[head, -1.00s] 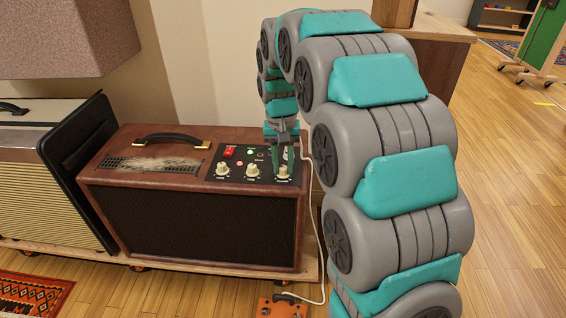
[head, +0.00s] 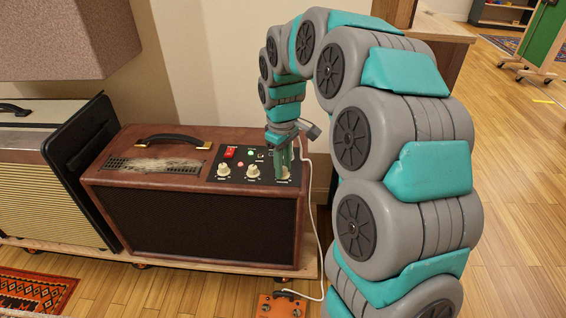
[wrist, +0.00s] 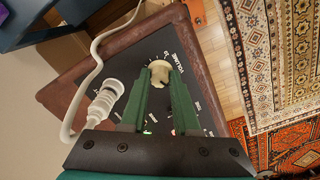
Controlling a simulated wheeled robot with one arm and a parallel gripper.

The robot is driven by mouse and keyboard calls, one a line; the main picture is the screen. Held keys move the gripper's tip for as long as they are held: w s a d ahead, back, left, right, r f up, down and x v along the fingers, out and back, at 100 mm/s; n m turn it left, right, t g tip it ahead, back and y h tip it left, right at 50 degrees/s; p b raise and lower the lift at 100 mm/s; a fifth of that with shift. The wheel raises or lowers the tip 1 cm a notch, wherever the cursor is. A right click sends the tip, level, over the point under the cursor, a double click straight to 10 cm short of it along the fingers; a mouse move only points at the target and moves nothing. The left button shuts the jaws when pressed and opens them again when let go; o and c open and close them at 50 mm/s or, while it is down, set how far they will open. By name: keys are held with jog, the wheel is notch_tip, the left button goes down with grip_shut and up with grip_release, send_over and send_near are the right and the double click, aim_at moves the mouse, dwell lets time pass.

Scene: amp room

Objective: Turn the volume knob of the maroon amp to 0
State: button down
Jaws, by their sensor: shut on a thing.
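The maroon amp (head: 190,181) stands on a low wooden board, with its black control panel at the top right. The volume knob (wrist: 160,72) is cream-coloured, with the word VOLUME and a 10 printed beside it in the wrist view. My gripper (wrist: 165,80) is shut on this knob, one green finger on each side. In the head view my gripper (head: 282,172) points down onto the rightmost knob, which the fingers partly hide. The knob's exact setting cannot be read.
Two other cream knobs (head: 224,170) (head: 253,171) sit left of it on the panel. A white plug (wrist: 105,100) and cable are close to the fingers. A cream amp (head: 35,185) stands to the left. An orange pedal (head: 281,306) lies on the floor in front.

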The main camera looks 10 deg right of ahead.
jog(key=n+p, duration=0.1)
jog(key=n, duration=0.3)
jog(key=shift+n+p, duration=0.3)
dwell(0.3)
jog(key=c, duration=0.7)
grip_release()
jog(key=shift+o, duration=0.2)
jog(key=shift+r, duration=0.15)
notch_tip(320, 180, up, 7)
jog(key=shift+f, duration=0.2)
jog(key=shift+s+r, duration=0.1)
jog(key=shift+r, duration=0.35)
